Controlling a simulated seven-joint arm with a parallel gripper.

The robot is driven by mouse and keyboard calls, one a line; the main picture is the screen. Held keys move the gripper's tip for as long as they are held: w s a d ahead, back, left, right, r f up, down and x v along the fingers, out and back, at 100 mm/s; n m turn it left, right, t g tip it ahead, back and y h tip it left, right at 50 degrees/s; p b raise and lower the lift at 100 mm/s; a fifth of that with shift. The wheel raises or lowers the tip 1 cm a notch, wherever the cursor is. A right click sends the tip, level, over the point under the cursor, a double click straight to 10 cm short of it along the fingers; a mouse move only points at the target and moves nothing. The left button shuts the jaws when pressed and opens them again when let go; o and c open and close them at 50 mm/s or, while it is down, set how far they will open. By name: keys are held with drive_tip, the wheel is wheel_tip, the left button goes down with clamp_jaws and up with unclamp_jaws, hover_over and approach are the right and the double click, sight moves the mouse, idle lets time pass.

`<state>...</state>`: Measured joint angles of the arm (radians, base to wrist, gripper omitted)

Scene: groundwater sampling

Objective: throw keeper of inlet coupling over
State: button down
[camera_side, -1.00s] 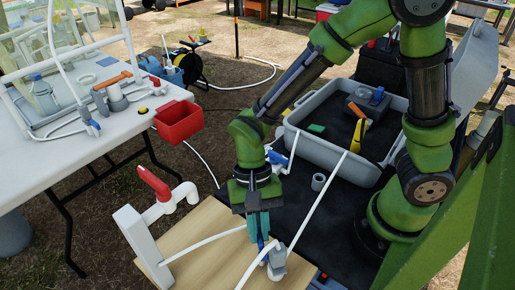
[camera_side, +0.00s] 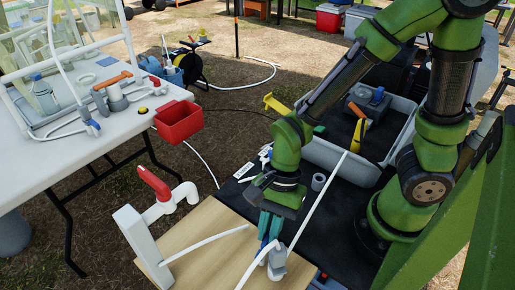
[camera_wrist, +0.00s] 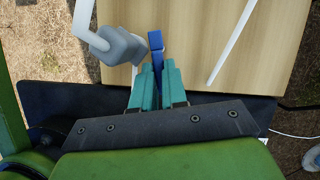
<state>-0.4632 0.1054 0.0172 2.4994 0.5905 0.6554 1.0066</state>
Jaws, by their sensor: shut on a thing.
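The inlet coupling, a grey fitting (camera_side: 277,264) with white tubing, sits at the wooden board's front right edge in the side view. It shows as a grey body (camera_wrist: 122,46) left of my fingers in the wrist view. Its blue keeper (camera_wrist: 156,40) is a narrow lever standing beside the grey body. My gripper (camera_wrist: 154,72) has its teal fingers on either side of the keeper's lower part and is shut on it. In the side view my gripper (camera_side: 267,238) points down at the coupling; the fingers hide most of the keeper.
A white post and a red-handled tap (camera_side: 158,186) stand on the left of the wooden board (camera_side: 192,226). A grey tub (camera_side: 325,155) with tools stands behind on the black mat. A red bin (camera_side: 178,122) hangs on the white table (camera_side: 75,145). White tubes cross the board.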

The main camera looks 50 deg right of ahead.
drive_tip(key=shift+s+m, duration=0.1)
drive_tip(key=shift+m, duration=0.4)
drive_tip(key=shift+t, duration=0.3)
drive_tip(key=c, duration=1.2)
unclamp_jaws()
drive_tip(key=shift+o, duration=0.2)
drive_tip(key=shift+r, duration=0.1)
drive_tip(key=v, duration=1.6)
drive_tip(key=shift+d+r, duration=0.3)
drive_tip(key=shift+r, duration=0.05)
